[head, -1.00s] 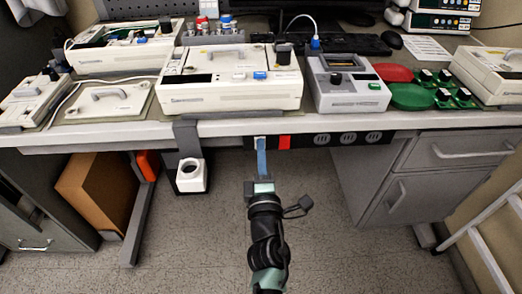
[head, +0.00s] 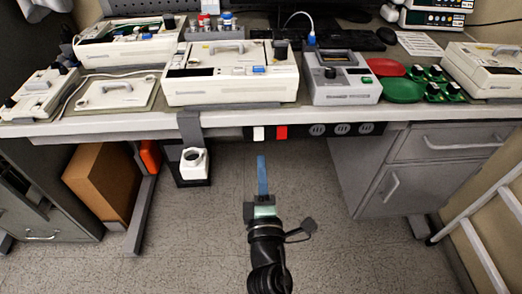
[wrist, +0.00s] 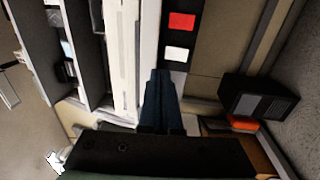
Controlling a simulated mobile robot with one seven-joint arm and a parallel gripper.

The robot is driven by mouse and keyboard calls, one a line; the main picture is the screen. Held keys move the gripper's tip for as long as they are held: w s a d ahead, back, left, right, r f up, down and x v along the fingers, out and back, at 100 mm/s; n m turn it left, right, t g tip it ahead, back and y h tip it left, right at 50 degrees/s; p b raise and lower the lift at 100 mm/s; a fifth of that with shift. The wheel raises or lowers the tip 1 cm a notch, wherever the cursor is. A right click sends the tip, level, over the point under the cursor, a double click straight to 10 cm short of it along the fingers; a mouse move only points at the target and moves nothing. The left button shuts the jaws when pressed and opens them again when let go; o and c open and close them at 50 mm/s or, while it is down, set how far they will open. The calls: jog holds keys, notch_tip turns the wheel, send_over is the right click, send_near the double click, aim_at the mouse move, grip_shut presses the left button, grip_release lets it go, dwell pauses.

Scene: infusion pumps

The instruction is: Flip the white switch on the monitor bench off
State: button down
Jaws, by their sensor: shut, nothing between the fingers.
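The white switch (head: 258,133) sits on a black strip under the front edge of the monitor bench (head: 330,119). The red switch (head: 281,132) is just to its right. My gripper (head: 262,158) is shut and empty, with its blue fingers pointing up toward the bench. Its tips are below the white switch and apart from it in the head view. In the wrist view the white switch (wrist: 177,54) shows beyond my fingertips (wrist: 160,72), slightly to their right, with the red switch (wrist: 182,21) above it. I cannot tell which position the white switch is in.
Round sockets (head: 342,129) continue the strip to the right. Grey drawers (head: 430,165) stand at right and a brown box (head: 101,180) at left. The floor between is clear.

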jog(key=shift+s+r, duration=0.2)
jog(key=shift+s, duration=1)
jog(key=shift+s+r, duration=0.2)
jog(key=shift+s, duration=0.95)
jog(key=shift+r, duration=0.1)
notch_tip(320, 180, up, 30)
jog(key=w+d+m+t+h, duration=0.2)
jog(key=m+t+h, duration=0.2)
jog(key=m, duration=0.8)
jog(key=s+a+r+m+t+y, duration=0.25)
jog(key=s+r, duration=0.45)
jog(key=r, duration=0.4)
jog(key=s+a+r+m+t+y, duration=0.2)
jog(key=s+r+m, duration=0.3)
jog(key=r, duration=0.5)
notch_tip(320, 180, up, 18)
jog(key=n+p, duration=0.1)
jog(key=p, duration=1.9)
jog(key=shift+r, duration=0.25)
jog(key=shift+s+n+h, duration=0.1)
jog(key=shift+n+h, duration=0.15)
